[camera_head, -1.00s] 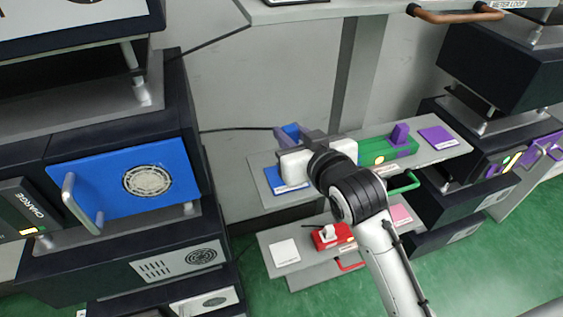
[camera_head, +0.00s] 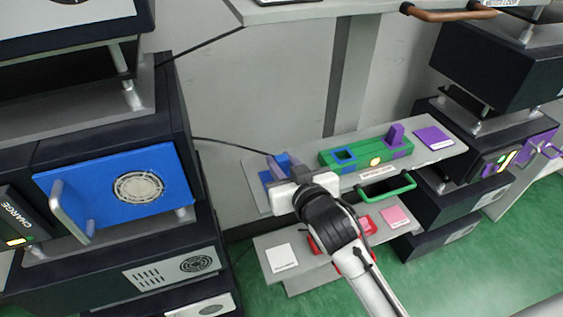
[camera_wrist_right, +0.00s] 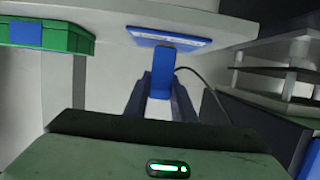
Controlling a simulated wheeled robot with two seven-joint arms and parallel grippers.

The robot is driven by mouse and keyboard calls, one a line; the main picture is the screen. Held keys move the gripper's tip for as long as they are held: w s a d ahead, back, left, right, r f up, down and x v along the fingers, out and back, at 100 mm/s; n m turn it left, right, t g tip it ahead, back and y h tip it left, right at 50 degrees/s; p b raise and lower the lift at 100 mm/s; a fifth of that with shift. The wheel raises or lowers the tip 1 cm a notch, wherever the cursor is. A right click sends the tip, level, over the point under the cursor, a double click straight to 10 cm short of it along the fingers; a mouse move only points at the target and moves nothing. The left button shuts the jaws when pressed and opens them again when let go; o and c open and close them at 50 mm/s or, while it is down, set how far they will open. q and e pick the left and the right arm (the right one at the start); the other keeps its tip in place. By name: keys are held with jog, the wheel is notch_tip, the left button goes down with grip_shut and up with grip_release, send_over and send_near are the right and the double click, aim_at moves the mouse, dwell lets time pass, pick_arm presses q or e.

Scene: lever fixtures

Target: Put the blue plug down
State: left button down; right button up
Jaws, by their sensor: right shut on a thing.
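The blue plug (camera_wrist_right: 161,72) is gripped between the two dark fingers of my right gripper (camera_wrist_right: 161,100) in the right wrist view. In the head view my right gripper (camera_head: 281,164) is at the left end of the grey shelf and partly hides the plug. A flat blue pad (camera_head: 266,179) lies on the shelf just beside and below the gripper. In the wrist view the plug's end overlaps the edge of the blue pad (camera_wrist_right: 150,37); I cannot tell if they touch. The green block (camera_head: 364,159) with an empty blue-rimmed socket (camera_head: 344,156) is to the right. My left gripper is out of view.
A purple plug (camera_head: 396,134) stands in the green block, with a purple pad (camera_head: 433,137) beyond it. A green handle (camera_head: 388,189) is below. A lower shelf holds a white pad (camera_head: 281,257) and a red block. A blue panel (camera_head: 115,190) is at left.

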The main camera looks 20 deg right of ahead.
jog(key=o, duration=1.1)
jog(key=shift+c, duration=0.2)
jog(key=shift+s, duration=0.1)
jog(key=v, duration=1.1)
jog(key=shift+s+r, duration=0.2)
jog(key=shift+s, duration=0.2)
